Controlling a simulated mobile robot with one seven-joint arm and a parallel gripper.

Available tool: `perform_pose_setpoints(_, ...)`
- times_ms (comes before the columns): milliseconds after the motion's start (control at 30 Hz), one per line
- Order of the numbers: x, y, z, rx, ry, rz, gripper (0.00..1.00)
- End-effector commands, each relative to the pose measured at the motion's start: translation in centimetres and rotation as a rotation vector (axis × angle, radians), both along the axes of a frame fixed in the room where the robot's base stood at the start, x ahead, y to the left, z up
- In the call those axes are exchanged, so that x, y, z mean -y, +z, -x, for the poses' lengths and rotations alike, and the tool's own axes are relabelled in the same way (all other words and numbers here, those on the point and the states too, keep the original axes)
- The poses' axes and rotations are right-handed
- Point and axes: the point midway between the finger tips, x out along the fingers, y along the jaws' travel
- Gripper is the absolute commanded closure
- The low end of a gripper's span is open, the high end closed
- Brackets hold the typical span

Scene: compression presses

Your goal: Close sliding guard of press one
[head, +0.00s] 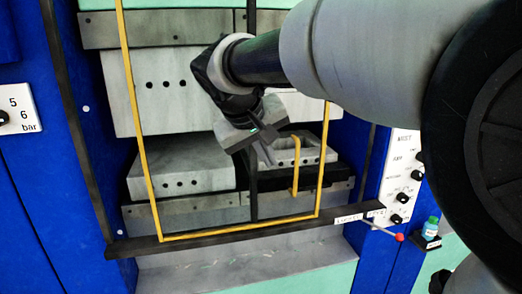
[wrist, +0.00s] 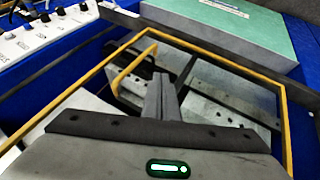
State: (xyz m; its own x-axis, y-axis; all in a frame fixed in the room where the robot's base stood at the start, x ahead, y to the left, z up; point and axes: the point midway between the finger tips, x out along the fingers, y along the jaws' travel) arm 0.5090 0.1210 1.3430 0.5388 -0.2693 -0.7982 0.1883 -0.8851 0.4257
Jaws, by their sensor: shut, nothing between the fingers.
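The sliding guard is a yellow-framed panel (head: 240,231) in front of the press opening, its lower edge just above a dark rail. Its frame also shows in the wrist view (wrist: 215,51). A yellow bar handle (head: 296,166) stands on the right part of the guard; in the wrist view the handle (wrist: 126,68) is left of my fingers. My gripper (head: 268,156) is shut and empty, just left of the handle in the head view. In the wrist view my fingers (wrist: 161,96) are together, close to the handle. I cannot tell whether they touch it.
The press's grey blocks (head: 180,166) lie behind the guard. A dark labelled rail (head: 250,233) crosses the front. Blue columns flank the opening.

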Motion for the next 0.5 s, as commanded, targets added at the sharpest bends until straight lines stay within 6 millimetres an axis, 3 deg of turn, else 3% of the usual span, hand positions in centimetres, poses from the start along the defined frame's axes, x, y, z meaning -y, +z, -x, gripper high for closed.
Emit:
perform_pose_setpoints(267,1.7,-4.8,-3.1,-0.003,-0.003,0.0,1.0)
perform_pose_setpoints(500,4.6,-4.4,-4.4,-0.001,-0.002,-0.001,1.0)
